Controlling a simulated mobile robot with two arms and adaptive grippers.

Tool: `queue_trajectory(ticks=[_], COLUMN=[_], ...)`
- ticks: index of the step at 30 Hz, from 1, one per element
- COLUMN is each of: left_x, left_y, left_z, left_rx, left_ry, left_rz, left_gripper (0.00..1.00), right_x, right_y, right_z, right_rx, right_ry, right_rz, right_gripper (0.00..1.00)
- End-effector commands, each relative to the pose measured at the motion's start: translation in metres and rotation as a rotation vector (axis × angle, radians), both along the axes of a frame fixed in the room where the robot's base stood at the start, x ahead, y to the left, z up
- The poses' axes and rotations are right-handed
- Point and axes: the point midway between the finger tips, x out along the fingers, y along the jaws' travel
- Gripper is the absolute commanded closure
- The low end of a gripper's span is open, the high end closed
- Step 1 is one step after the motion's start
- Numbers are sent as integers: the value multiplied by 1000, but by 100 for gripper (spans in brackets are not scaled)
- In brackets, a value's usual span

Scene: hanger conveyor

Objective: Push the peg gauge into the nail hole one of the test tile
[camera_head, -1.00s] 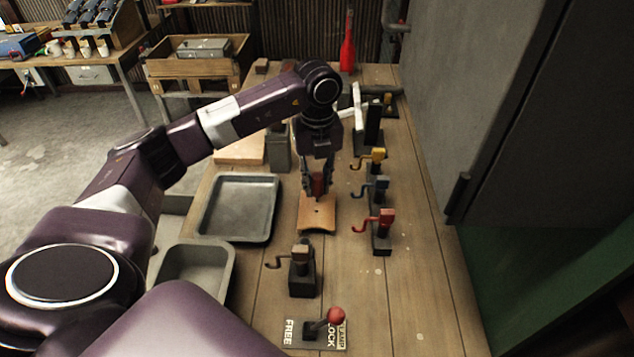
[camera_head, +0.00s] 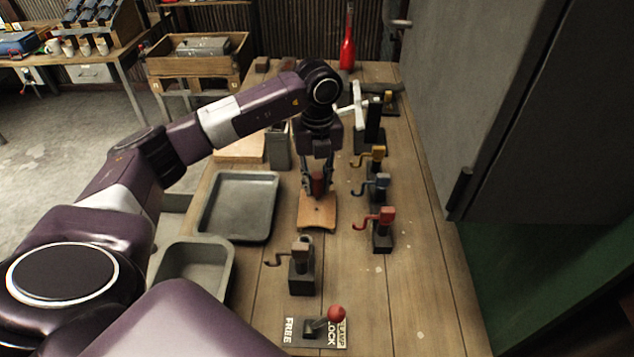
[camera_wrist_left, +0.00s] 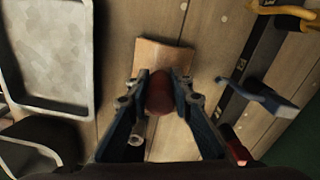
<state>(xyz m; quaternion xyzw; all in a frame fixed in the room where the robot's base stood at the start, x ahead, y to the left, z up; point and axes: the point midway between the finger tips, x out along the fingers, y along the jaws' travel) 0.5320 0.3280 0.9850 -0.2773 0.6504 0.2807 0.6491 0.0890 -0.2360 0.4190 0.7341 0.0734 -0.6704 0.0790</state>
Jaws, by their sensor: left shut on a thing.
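The test tile (camera_head: 318,218) is a tan, slightly curved plate lying on the wooden bench. A dark hole mark shows on its bare near part in the head view. My left gripper (camera_head: 318,184) is over the tile's far part, pointing down, shut on the dark red peg gauge (camera_head: 318,180). In the left wrist view the gauge's rounded red handle (camera_wrist_left: 160,93) sits between the two fingers, with the tile (camera_wrist_left: 165,58) behind it. The gauge's lower tip is hidden, so I cannot tell whether it touches the tile. My right gripper is not in view.
Hooked stands with yellow (camera_head: 377,153), blue (camera_head: 382,181) and red (camera_head: 386,216) tops line the right side. A brown-topped hook stand (camera_head: 301,275) and a red-knobbed lever (camera_head: 335,314) are nearer. Grey trays (camera_head: 238,238) lie left. A dark cabinet (camera_head: 480,120) bounds the right.

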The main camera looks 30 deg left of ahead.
Motion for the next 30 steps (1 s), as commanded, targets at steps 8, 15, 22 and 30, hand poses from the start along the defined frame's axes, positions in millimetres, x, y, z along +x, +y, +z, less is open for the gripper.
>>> queue_trajectory(ticks=[8, 15, 22, 30], left_x=[0, 0, 0, 0], left_y=[0, 0, 0, 0], left_z=[-5, -8, -8, -8], left_rx=[0, 0, 0, 0], left_ry=[0, 0, 0, 0], left_rz=[0, 0, 0, 0], left_gripper=[100, 100, 100, 100], right_x=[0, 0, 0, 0], right_y=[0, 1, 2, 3], right_z=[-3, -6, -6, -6], right_rx=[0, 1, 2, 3], right_ry=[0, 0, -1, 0], right_rz=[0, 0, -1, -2], right_gripper=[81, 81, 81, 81])
